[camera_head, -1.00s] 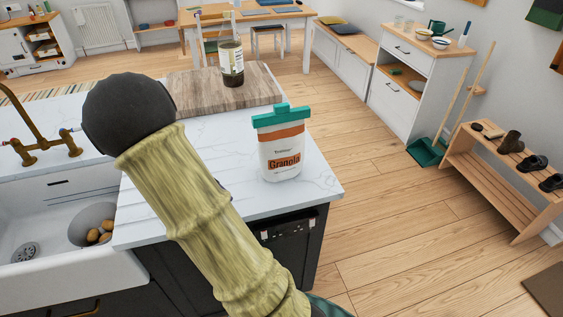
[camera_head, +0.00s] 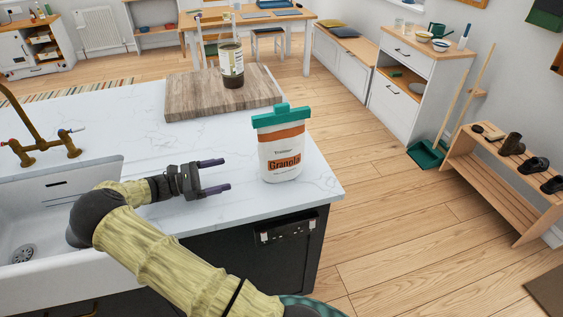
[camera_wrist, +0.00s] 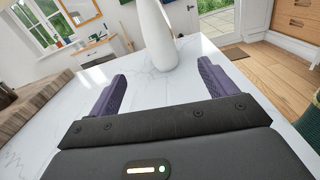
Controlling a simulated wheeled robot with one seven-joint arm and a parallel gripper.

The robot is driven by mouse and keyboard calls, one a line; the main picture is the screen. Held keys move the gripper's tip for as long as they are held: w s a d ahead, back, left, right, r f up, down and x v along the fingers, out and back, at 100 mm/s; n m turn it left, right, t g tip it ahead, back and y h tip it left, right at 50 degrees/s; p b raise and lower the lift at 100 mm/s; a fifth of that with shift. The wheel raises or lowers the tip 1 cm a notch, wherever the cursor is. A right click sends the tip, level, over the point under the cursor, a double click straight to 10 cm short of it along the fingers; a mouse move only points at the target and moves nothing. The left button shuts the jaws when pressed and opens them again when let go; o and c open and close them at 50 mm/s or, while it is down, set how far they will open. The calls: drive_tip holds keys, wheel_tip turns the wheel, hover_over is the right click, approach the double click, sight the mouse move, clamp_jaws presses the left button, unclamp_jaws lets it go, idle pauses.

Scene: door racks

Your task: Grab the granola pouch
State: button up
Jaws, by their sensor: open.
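The granola pouch (camera_head: 281,150) stands upright on the white marbled counter near its right end. It is white with an orange band, a "Granola" label and a teal clip along its top. My gripper (camera_head: 218,174) is open and empty, just left of the pouch, with its purple fingers pointing toward it and a gap between. In the wrist view the pouch (camera_wrist: 157,38) shows as a pale, narrow shape beyond and between the two open fingers (camera_wrist: 160,88); its top is cut off.
A wooden board (camera_head: 190,96) with a jar (camera_head: 231,66) on it lies behind on the counter (camera_head: 130,128). A white sink (camera_head: 60,215) with a brass tap (camera_head: 40,150) is at the left. The counter between gripper and pouch is clear. The counter's right edge is close to the pouch.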

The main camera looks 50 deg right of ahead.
drive_tip(key=shift+d, duration=0.1)
drive_tip(key=p, duration=0.4)
approach(274, 163)
drive_tip(key=d, duration=0.2)
drive_tip(key=d+f, duration=0.1)
drive_tip(key=d, duration=0.1)
drive_tip(key=d+f, duration=0.1)
drive_tip(key=shift+s+d, duration=0.1)
drive_tip(key=shift+d, duration=0.3)
drive_tip(key=shift+s+d+f, duration=0.1)
drive_tip(key=shift+d+f, duration=0.05)
drive_tip(key=shift+d, duration=0.05)
drive_tip(key=x, duration=0.1)
drive_tip(key=p+x, duration=0.1)
drive_tip(key=x, duration=0.3)
drive_tip(key=shift+d+f+p, duration=0.1)
drive_tip(key=shift+f+p, duration=0.15)
drive_tip(key=shift+p, duration=0.15)
drive_tip(key=c, duration=1.4)
drive_tip(key=shift+o, duration=0.2)
